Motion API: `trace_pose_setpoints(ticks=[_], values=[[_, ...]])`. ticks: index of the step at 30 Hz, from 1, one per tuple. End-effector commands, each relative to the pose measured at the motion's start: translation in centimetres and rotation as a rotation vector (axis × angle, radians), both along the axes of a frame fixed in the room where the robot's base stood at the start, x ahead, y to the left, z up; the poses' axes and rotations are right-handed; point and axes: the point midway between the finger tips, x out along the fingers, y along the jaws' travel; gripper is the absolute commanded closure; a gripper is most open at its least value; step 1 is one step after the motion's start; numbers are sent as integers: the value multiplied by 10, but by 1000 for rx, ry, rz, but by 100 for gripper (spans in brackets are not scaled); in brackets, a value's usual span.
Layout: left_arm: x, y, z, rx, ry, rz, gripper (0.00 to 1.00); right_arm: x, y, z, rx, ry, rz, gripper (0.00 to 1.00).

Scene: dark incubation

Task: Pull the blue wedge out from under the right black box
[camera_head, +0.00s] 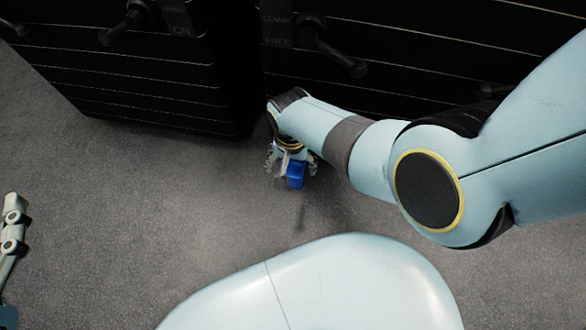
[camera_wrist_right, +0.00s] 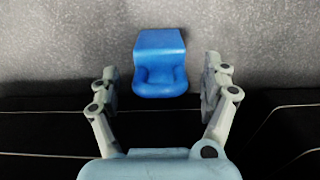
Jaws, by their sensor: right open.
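The blue wedge (camera_head: 296,175) shows at the foot of the right black box (camera_head: 430,55), by the gap between the two boxes. In the right wrist view the wedge (camera_wrist_right: 160,62) lies between the fingers of my right gripper (camera_wrist_right: 160,80). These are open, with a gap on each side of the wedge. In the head view my right gripper (camera_head: 291,165) points down at it, and my wrist hides part of the box's lower edge. I cannot tell whether the wedge is still under the box. Part of my left gripper (camera_head: 13,222) shows at the left edge; its opening is unclear.
A left black box (camera_head: 140,75) stands beside the right one, with a narrow dark gap between them. Both carry dark handles, such as one handle (camera_head: 330,45) on the right box. The speckled grey floor (camera_head: 150,220) in front is clear.

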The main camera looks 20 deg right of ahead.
Motion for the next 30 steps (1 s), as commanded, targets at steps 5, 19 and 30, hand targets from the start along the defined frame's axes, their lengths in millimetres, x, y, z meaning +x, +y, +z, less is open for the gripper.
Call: trace_pose_setpoints(ticks=[5,19,30], values=[[16,-4,30,-1,-146,-17,60,-1,2,-9,0,2,-1,19],[39,-14,121,0,-533,-64,60,1,6,-24,0,2,-2,19],[33,-22,184,2,-819,-104,60,2,9,-34,0,2,-3,19]])
